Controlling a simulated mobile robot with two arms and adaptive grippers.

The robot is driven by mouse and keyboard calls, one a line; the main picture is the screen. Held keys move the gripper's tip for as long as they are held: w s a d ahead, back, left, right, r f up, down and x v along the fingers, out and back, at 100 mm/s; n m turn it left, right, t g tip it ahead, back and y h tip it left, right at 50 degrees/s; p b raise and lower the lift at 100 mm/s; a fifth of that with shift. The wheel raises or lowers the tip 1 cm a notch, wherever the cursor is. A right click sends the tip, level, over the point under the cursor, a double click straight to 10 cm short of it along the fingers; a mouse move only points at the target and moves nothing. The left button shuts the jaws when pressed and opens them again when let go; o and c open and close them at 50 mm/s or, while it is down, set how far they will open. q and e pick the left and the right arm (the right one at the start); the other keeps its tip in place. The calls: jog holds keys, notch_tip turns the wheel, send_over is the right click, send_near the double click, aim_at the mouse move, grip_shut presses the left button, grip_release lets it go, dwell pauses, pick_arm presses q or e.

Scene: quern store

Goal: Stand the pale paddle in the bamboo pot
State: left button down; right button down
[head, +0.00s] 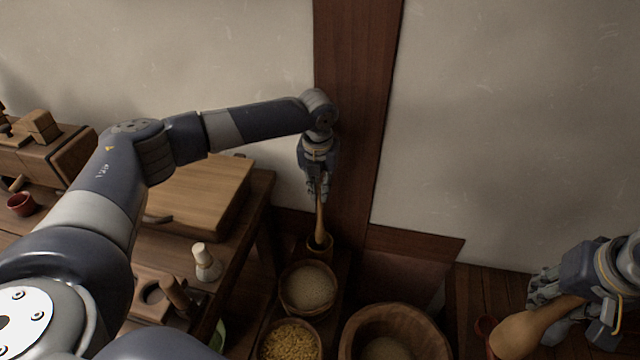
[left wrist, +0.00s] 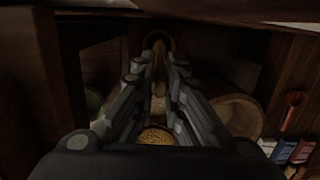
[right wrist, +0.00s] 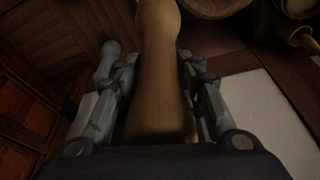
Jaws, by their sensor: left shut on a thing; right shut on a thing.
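The pale paddle (head: 320,226) hangs roughly upright, wide end down, below my left gripper (head: 318,194), which is shut on its upper part. Its lower end overlaps the dark mouth of the bamboo pot (head: 319,253); I cannot tell how deep it is or whether it touches the bottom. In the left wrist view the paddle (left wrist: 158,62) runs from between the fingers to the pot (left wrist: 150,37). My right gripper (head: 562,308) is shut on a brown, gourd-shaped wooden thing (head: 521,331) at the lower right; it also fills the middle of the right wrist view (right wrist: 160,75).
A bowl of pale grain (head: 308,287) and a bowl of yellow grain (head: 289,341) stand just in front of the pot. A wide wooden tub (head: 428,332) is to their right. A wooden post (head: 355,120) rises behind the pot.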

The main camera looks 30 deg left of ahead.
aim_at(320, 204)
pick_arm(q)
jog(key=shift+f+b, duration=0.6)
jog(key=shift+f, duration=2.65)
pick_arm(e)
jog(key=shift+f, duration=0.6)
pick_arm(q)
jog(key=c, duration=1.6)
grip_release()
jog(key=shift+r, duration=0.15)
jog(key=r, duration=0.4)
jog(key=s+r, duration=0.1)
jog(key=r, duration=0.6)
jog(key=shift+s+d+r, duration=0.15)
jog(key=shift+d+r, duration=0.05)
jog(key=shift+r, duration=0.1)
jog(key=shift+s+f, duration=0.1)
